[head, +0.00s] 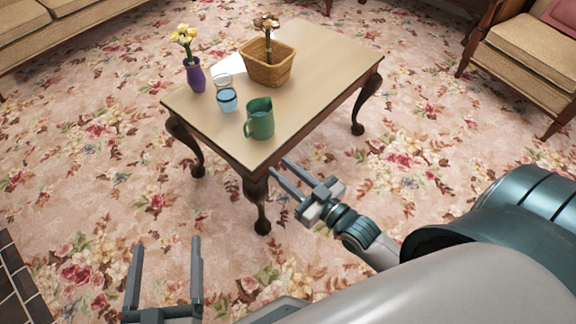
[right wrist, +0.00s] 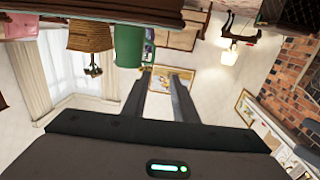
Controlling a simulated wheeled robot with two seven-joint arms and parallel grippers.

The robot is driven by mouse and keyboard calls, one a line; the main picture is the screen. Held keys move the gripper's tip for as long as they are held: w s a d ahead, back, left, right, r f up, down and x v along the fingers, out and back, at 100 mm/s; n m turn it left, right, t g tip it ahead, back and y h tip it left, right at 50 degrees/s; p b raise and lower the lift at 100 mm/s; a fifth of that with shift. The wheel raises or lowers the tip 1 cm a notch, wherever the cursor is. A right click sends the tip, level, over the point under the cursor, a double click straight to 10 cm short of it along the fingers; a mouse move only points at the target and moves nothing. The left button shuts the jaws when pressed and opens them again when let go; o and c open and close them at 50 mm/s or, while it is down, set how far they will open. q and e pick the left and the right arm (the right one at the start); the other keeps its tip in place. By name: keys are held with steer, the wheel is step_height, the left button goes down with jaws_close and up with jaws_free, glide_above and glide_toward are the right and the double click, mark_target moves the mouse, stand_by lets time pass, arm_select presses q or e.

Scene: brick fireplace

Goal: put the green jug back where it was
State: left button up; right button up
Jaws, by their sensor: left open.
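The green jug (head: 259,122) stands upright near the front corner of the wooden table (head: 312,48), with its handle to the left. It also shows upside down in the right wrist view (right wrist: 125,48), beyond the finger on the left. My right gripper (head: 276,163) is open and empty, just off the table's near edge, below and right of the jug in the head view and apart from it. My left gripper (head: 167,242) is open and empty over the carpet at the lower left, well away from the table.
A glass of blue liquid (head: 227,100), a clear glass (head: 222,81), a purple vase with yellow flowers (head: 196,77) and a wicker basket (head: 267,66) holding a flower stand on the table. A white sheet (head: 232,63) lies by the basket. The table's right part is clear.

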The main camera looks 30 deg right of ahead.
steer(key=s+a+r+y, duration=0.1)
steer(key=s+a+r, duration=0.2)
steer(key=s+a, duration=0.2)
steer(key=s+a+r, duration=0.4)
steer(key=s+a, duration=0.1)
steer(key=a, duration=0.4)
steer(key=shift+s+a+g+y, duration=0.15)
steer(key=shift+a+g+y, duration=0.1)
steer(key=shift+g+y, duration=0.15)
